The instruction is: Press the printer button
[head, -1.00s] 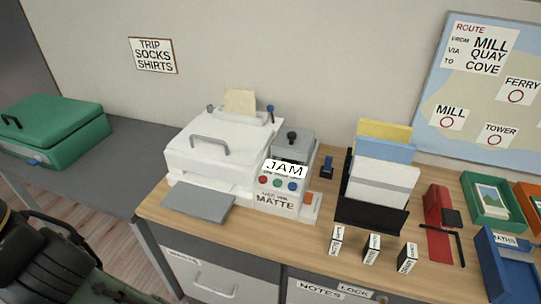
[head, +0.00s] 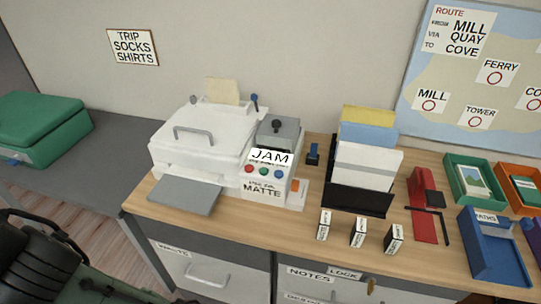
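The white printer (head: 205,140) stands on the left end of the wooden desk top, with a sheet of paper at its back and a grey tray (head: 185,196) out in front. On its right side is a control panel (head: 268,180) with a sign reading JAM (head: 270,157). Below the sign are a red button (head: 249,169), a green or teal button (head: 264,171) and a blue button (head: 278,174). A label under them includes MATTE. An orange piece (head: 296,186) sits at the panel's right. My gripper is not in view.
Black file holder (head: 358,200) with folders stands right of the printer. Several small labelled blocks (head: 359,233) stand near the front edge. A red stapler-like item (head: 422,210) and a blue tray (head: 495,250) are farther right. A green case (head: 40,130) lies on the grey table at left.

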